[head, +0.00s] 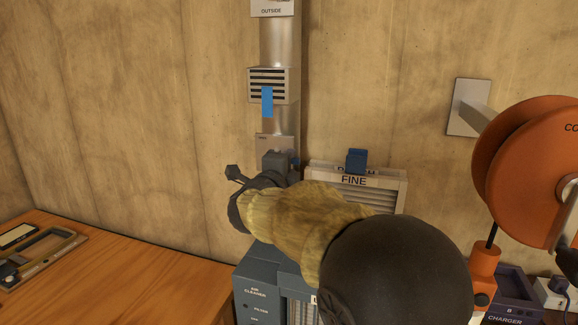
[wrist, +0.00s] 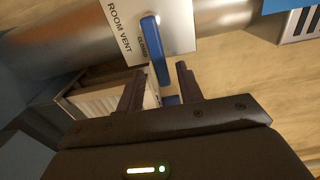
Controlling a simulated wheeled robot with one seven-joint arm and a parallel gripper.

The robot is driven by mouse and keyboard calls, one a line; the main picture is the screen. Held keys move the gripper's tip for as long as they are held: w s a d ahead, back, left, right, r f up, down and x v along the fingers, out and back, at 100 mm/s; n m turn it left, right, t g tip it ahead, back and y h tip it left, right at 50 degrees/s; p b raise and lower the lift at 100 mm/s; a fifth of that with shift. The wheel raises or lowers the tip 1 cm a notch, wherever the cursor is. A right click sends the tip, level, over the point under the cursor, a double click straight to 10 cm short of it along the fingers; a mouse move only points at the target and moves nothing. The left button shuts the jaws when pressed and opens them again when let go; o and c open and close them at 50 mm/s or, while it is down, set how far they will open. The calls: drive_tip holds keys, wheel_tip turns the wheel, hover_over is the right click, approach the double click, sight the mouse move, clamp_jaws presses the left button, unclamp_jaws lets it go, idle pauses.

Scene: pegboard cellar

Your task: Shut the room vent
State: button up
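In the wrist view, a white plate marked ROOM VENT (wrist: 122,28) sits on the metal duct. A blue lever (wrist: 153,45) is on the plate, with the word CLOSED beside it. My gripper (wrist: 160,68) is open, with its two dark fingers apart. The lever's free end lies between the fingertips in the picture; I cannot tell whether either finger touches it. In the head view, the plate (head: 275,139) shows just above my gripper, which hides most of the lever.
A slatted grille (head: 268,74) with a blue tab (head: 267,101) is higher on the duct. A FINE filter box (head: 390,183) stands right of my gripper, and an air cleaner (head: 256,280) below. An orange reel (head: 530,160) is at right. A wooden bench (head: 130,275) is at left.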

drive_tip(key=shift+s, duration=0.1)
drive_tip(key=b+v, duration=0.1)
drive_tip(key=v, duration=1.6)
drive_tip(key=shift+a, duration=0.15)
